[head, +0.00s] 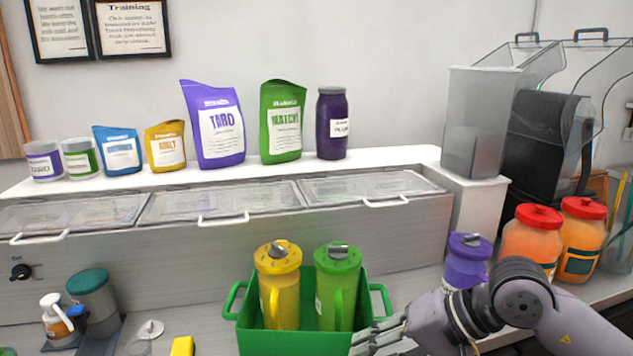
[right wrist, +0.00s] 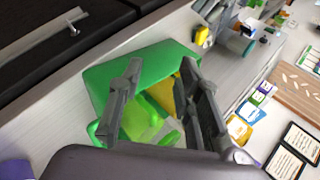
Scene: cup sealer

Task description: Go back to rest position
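My right gripper (head: 374,338) is at the bottom of the head view, beside the right front of the green bin (head: 262,342). In the right wrist view my right gripper (right wrist: 161,68) has its fingers spread, with nothing gripped between them. The bin (right wrist: 105,78) lies beyond the fingers. A yellow pitcher (head: 280,295) and a green pitcher (head: 343,290) stand upright side by side in the bin. The green pitcher (right wrist: 140,120) shows between the fingers in the wrist view, apart from them as far as I can tell. My left gripper is not in view.
A purple pitcher (head: 467,262) and orange jars with red lids (head: 532,236) stand right of the bin, close to my right arm. A lidded steel counter unit (head: 330,230) runs behind. Pump bottle (head: 55,318), grey-green container (head: 95,300) and yellow block (head: 182,346) are at left.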

